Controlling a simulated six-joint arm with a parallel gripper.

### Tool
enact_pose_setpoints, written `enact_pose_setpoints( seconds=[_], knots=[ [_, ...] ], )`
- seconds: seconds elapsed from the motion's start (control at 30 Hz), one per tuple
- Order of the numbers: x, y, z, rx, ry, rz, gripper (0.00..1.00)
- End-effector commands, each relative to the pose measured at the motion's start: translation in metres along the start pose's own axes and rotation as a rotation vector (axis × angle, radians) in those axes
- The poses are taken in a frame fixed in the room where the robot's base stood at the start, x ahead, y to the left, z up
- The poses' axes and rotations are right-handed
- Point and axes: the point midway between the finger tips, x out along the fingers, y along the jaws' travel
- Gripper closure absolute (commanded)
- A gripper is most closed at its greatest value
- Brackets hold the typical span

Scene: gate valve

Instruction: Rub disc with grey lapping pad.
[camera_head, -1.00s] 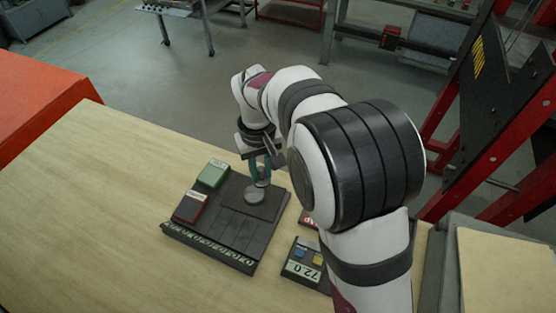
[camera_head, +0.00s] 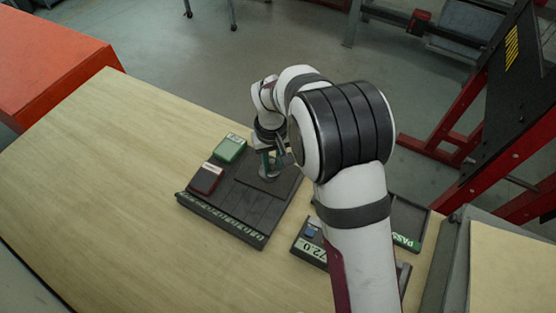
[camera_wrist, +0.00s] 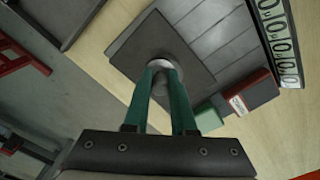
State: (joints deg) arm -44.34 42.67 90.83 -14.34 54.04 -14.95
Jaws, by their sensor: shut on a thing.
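The disc (camera_head: 268,172) is a small, round, light grey piece at a dark grey square plate on the black tray (camera_head: 235,218). My gripper (camera_wrist: 166,68) is shut on the disc, its two teal fingers closing on it from above. The dark square plate (camera_wrist: 135,45) lies under the fingertips in the wrist view. I cannot tell whether the disc touches it. A green pad block (camera_head: 230,148) and a dark red pad block (camera_head: 206,178) stand at the tray's left side. Which piece is the grey lapping pad is not clear; my fingers hide part of the disc.
A display box (camera_head: 309,247) and a dark tray marked PASS (camera_head: 410,220) stand right of the black tray, partly behind my arm. A red machine frame (camera_head: 470,140) rises at the right. The wooden table (camera_head: 100,200) is clear on the left.

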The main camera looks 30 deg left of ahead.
Motion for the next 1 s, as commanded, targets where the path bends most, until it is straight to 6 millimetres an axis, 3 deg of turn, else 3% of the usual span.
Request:
enact_pose_setpoints(
  seconds=[0.47, 1.0],
  knots=[
    [0.001, -0.032, -0.03, 0.0, 0.0, 0.0, 1.0],
    [0.001, 0.006, 0.006, 0.002, -0.001, 0.0, 1.0]
  ],
)
